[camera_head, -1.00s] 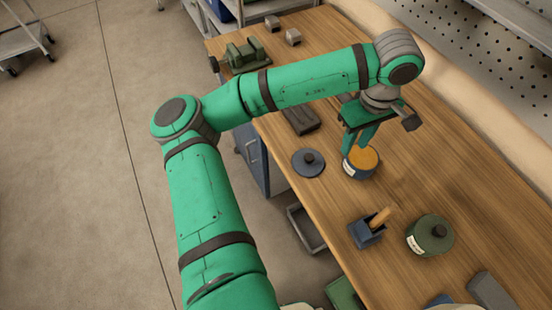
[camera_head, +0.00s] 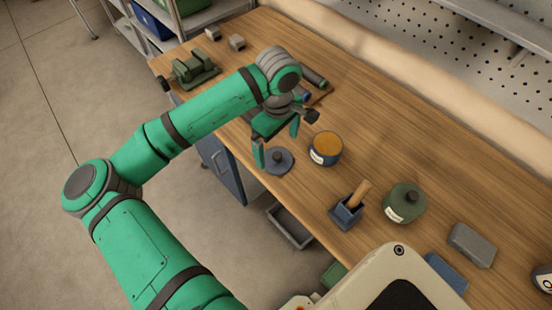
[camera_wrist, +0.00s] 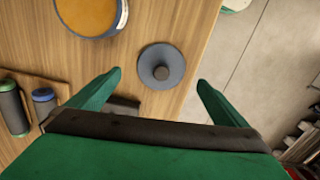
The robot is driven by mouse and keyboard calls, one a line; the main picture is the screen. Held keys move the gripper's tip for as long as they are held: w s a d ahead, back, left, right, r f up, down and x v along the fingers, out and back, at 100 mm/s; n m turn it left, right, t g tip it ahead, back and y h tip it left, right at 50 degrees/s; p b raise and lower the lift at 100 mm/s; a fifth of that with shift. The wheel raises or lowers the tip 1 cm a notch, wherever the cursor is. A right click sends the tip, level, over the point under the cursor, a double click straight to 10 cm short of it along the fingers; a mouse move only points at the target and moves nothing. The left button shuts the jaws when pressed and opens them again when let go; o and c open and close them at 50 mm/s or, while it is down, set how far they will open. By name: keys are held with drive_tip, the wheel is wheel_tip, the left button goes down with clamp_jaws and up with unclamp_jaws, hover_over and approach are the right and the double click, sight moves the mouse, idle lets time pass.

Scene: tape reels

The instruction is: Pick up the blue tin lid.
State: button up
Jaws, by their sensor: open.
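The blue tin lid (camera_head: 279,161) is a flat, dull blue disc with a dark knob. It lies on the workbench near its front edge. In the wrist view the lid (camera_wrist: 161,67) shows whole, ahead of the fingertips and between their lines. My gripper (camera_head: 277,147) is open and empty above the bench, over the lid in the head view. One finger partly covers the lid's left side there. In the wrist view my gripper's fingers (camera_wrist: 158,79) are spread wide, with nothing between them. The gap in height to the lid is hard to tell.
An open blue tin (camera_head: 326,149) with orange contents stands right of the lid. A blue holder (camera_head: 346,212) with a wooden handle and a green lidded tin (camera_head: 404,203) are farther right. A green vise (camera_head: 194,70) is at the far left. Bare wood lies behind the tins.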

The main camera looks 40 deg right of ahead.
sight(277, 155)
drive_tip(key=shift+s+a+f, duration=0.1)
drive_tip(key=shift+f, duration=2.5)
drive_tip(key=c, duration=1.1)
